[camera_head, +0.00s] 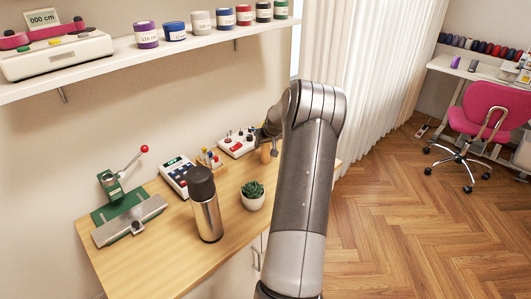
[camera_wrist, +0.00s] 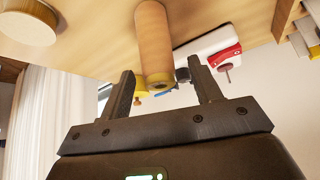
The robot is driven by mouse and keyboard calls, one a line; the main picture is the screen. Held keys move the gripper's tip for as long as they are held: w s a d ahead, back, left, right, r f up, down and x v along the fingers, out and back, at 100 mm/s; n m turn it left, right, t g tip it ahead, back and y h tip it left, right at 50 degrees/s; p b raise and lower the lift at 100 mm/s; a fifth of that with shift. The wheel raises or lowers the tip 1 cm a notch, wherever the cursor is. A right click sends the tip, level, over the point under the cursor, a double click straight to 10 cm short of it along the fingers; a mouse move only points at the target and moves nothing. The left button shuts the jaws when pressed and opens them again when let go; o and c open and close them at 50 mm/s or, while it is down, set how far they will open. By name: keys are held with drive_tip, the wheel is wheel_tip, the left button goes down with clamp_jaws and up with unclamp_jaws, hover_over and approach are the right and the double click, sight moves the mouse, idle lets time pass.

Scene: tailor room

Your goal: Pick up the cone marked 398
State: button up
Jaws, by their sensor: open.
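A tan-orange cone or cylinder (camera_wrist: 154,35) shows in the wrist view, with a yellowish rim at its near end. No number is readable on it, so I cannot tell whether it is marked 398. My gripper (camera_wrist: 163,88) is open, and the near end of this piece appears between its two fingertips, with space on both sides. In the head view, an orange-brown piece (camera_head: 265,154) stands near the back right of the wooden table, partly hidden by my arm.
On the wooden table (camera_head: 150,262) stand a steel flask (camera_head: 207,218), a potted plant (camera_head: 253,196), a green lever press (camera_head: 128,212), a keypad device (camera_head: 177,175) and a white device with pegs (camera_head: 237,143). A shelf (camera_head: 125,62) above holds several coloured spools.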

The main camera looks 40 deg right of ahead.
drive_tip(key=shift+x, duration=1.6)
drive_tip(key=shift+c, duration=0.6)
drive_tip(key=c, duration=0.9)
drive_tip(key=shift+r, duration=0.15)
drive_tip(key=shift+c, duration=0.2)
